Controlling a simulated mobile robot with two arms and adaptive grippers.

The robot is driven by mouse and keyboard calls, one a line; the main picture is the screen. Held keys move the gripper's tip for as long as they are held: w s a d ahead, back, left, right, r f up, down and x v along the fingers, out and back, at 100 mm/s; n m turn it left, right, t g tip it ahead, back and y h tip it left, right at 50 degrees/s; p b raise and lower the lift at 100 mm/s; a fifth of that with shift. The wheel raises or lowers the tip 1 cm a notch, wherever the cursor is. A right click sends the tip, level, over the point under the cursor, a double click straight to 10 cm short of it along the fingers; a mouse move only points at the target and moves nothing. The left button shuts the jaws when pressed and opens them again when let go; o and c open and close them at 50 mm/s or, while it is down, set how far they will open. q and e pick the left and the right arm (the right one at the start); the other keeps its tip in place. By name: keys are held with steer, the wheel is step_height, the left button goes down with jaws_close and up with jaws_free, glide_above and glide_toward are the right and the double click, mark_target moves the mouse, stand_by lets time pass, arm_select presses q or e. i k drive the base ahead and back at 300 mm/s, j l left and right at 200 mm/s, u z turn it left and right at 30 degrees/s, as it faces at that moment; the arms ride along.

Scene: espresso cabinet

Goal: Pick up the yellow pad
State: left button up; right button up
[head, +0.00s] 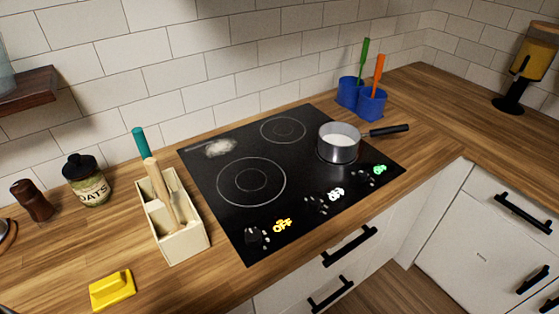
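The yellow pad (113,290) lies on the wooden counter (150,283) at the lower left of the head view. It is a flat yellow block with a raised grip on top. It stands clear of the cream utensil box to its right. Neither of my grippers shows in the head view.
A cream utensil box (185,247) holds a teal-handled tool (140,142). An oats jar (91,190) and brown grinder (33,200) stand behind. A black cooktop (225,217) bears a pot (338,146) and a whitish smear (220,148). Counter around the pad is mostly free.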

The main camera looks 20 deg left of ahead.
mark_target(111, 291)
steer(key=j+u, duration=0.1)
steer(key=u, duration=0.3)
steer(key=k+j+u, duration=0.1)
steer(key=u, duration=0.35)
steer(key=j+u, duration=0.1)
steer(key=u, duration=0.3)
steer(key=j+u, duration=0.1)
steer(key=u, duration=0.35)
steer(key=k+l+z, duration=0.15)
steer(key=k+l, duration=0.1)
